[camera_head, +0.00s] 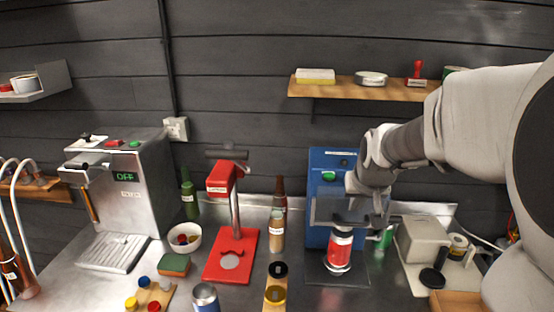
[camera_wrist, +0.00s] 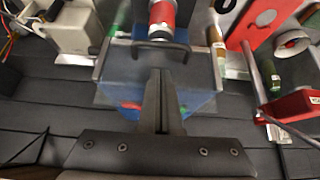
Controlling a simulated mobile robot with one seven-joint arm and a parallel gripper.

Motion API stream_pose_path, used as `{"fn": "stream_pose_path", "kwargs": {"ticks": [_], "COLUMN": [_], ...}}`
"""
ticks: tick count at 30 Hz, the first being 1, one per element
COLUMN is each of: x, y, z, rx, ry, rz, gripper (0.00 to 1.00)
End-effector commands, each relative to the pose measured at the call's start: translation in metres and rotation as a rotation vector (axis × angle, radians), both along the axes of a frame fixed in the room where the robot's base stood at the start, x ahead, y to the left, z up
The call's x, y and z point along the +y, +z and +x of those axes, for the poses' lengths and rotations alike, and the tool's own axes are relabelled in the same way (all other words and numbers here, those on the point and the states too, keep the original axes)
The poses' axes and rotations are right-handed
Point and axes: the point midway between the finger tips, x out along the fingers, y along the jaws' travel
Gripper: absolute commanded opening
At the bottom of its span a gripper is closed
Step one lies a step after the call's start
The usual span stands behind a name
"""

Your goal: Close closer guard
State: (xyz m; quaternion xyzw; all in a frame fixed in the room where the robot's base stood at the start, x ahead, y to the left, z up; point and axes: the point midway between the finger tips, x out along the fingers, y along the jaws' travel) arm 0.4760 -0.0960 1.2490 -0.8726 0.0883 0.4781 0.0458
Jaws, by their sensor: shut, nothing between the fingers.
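The blue closer (camera_head: 326,180) stands on the steel counter against the wall, with a green button near its top. A red and white can (camera_head: 339,250) stands upright on its dark base; it also shows in the wrist view (camera_wrist: 161,14). The grey, see-through guard (camera_head: 325,210) sits above the can, leaving most of the can uncovered below it. In the wrist view the guard (camera_wrist: 115,85) shows as a clear panel with a dark handle bar (camera_wrist: 146,45). My gripper (camera_wrist: 160,75) is shut and empty, its fingertips close to the handle; contact cannot be told.
A red press (camera_head: 233,250) and bottles stand left of the closer. A pale box-shaped device (camera_head: 422,240) stands close on its right. A wooden shelf (camera_head: 360,88) hangs above. A steel coffee machine (camera_head: 125,190) is at far left. The counter front is crowded with small items.

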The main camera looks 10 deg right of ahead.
Motion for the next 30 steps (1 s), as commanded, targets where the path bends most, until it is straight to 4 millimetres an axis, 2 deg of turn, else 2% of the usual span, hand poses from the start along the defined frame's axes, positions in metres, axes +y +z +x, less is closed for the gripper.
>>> {"fn": "stream_pose_path", "kwargs": {"ticks": [6,23,30], "x": [0.001,0.001,0.002], "y": [-0.022,-0.031,-0.060], "z": [-0.006,-0.006,-0.007], "rx": [0.000,-0.001,0.001], "ry": [-0.001,-0.001,0.001], "rz": [0.001,0.000,0.001], "gripper": [0.00,0.00,0.00]}}
